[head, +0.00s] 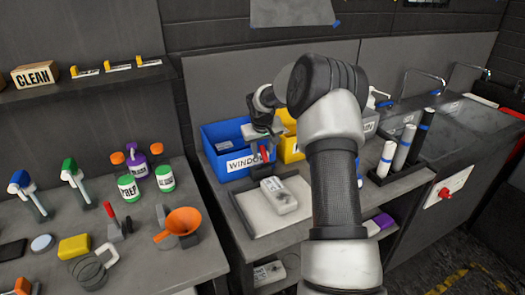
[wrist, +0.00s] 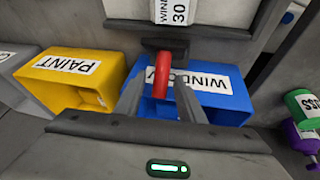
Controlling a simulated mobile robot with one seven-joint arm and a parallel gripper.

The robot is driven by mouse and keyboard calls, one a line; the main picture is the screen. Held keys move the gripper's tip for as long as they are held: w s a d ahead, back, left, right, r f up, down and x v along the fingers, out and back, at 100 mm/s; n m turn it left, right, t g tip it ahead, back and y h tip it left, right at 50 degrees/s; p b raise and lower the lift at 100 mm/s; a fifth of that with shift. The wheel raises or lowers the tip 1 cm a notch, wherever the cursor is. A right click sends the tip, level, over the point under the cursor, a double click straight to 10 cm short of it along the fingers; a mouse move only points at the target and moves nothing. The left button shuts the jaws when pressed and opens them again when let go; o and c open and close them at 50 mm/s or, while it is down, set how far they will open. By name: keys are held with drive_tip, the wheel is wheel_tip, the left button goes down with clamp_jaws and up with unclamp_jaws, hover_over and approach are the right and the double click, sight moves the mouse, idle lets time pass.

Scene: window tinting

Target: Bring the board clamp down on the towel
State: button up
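The board clamp has a red handle (wrist: 162,85) and a dark head or bar (wrist: 165,45) in the wrist view. In the head view its red handle (head: 264,153) shows in front of the blue bin. My gripper (wrist: 163,92) has its two fingers on either side of the red handle, with what look like narrow gaps beside it. A light grey surface (head: 259,217) lies on the dark-edged board (head: 240,212); I cannot tell whether it is the towel. My gripper and arm hide part of the clamp in the head view.
A blue WINDOW bin (head: 221,136) and a yellow PAINT bin (head: 289,151) stand behind the clamp. A white labelled box (head: 279,195) sits on the board. Dark and white rolls (head: 404,148) stand to the right. Another red-handled tool (head: 117,222) is on the left table.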

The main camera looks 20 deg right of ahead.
drive_tip(key=shift+w+f, duration=0.1)
drive_tip(key=shift+f, duration=0.1)
clamp_jaws()
